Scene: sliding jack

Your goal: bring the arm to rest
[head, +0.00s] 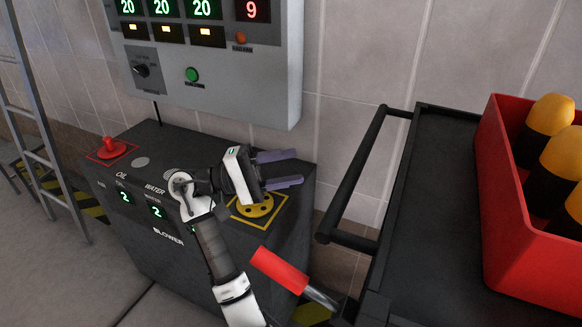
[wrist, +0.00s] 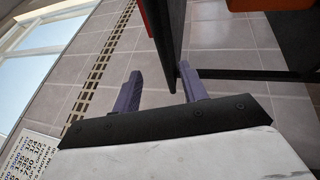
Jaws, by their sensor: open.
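My gripper (head: 282,169) is in the head view, above the right part of the dark machine cabinet (head: 150,235). Its two purple fingers are apart and point to the right, with nothing between them. In the wrist view, my gripper (wrist: 163,92) also shows both fingers spread and empty, with floor tiles beyond them. My arm reaches up from the bottom of the head view to the gripper. A round yellow fitting (head: 257,207) on the cabinet top lies just below the gripper and is partly hidden by it.
A black cart (head: 430,190) with a handle (head: 358,170) stands at the right. It carries a red bin (head: 510,225) of yellow-and-black objects. A red-handled lever (head: 280,270) sticks up near the arm. A control panel (head: 230,60) hangs behind; a ladder (head: 35,120) stands left.

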